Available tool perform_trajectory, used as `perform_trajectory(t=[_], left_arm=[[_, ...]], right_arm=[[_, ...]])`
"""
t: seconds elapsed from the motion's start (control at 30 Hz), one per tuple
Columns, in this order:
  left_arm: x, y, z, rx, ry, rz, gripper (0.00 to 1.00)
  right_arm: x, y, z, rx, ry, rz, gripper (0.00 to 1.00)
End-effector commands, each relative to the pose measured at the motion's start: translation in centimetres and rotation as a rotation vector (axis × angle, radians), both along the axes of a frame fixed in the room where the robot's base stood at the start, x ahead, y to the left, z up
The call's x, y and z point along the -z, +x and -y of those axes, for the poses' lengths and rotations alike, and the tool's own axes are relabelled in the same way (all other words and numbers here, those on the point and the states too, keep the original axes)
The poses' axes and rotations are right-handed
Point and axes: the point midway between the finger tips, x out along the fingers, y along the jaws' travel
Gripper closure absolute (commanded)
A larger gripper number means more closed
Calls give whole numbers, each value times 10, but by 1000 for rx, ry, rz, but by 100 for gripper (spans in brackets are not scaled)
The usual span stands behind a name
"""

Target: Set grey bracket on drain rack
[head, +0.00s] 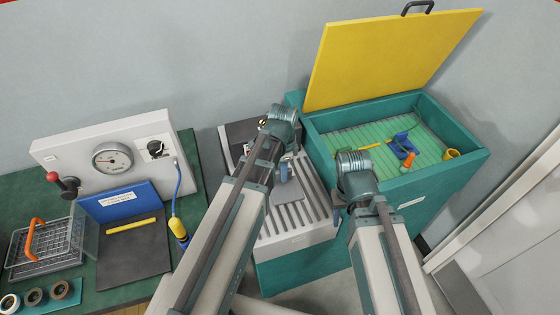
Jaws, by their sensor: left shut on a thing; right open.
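The drain rack (318,208) is a light grey ribbed tray between the green bench and the teal tank. My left gripper (284,172) points down over the rack's left part. It is shut on a small blue-grey piece, apparently the grey bracket (290,190), mostly seen from above. I cannot tell whether the bracket touches the ribs. My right gripper (337,214) is open at the rack's right edge, beside the tank's front wall; its fingers are small and partly hidden by my wrist.
The teal tank (455,172) stands open at right, its yellow lid (385,55) raised. A blue part (403,146), an orange-red item (408,161) and a yellow cup (450,155) are inside. A gauge panel (75,140) and wire basket (45,250) are on the left bench.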

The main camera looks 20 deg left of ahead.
Motion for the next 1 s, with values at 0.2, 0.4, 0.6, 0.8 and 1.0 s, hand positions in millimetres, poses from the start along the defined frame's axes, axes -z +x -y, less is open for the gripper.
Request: perform_trajectory(t=[0.2, 0.4, 0.6, 0.8, 1.0], left_arm=[[-2, 31, -17, -73, 0, -1, 100], [0, 30, -18, -77, 0, -1, 100], [10, 30, -18, -76, 0, -1, 100], [27, 30, -18, -76, 0, -1, 100], [40, 30, -18, -76, 0, -1, 100]], right_arm=[[-2, 0, 0, 0, 0, 0, 50], [0, 0, 0, 0, 0, 0, 50], [10, 0, 0, 0, 0, 0, 50], [27, 0, 0, 0, 0, 0, 50], [40, 0, 0, 0, 0, 0, 50]])
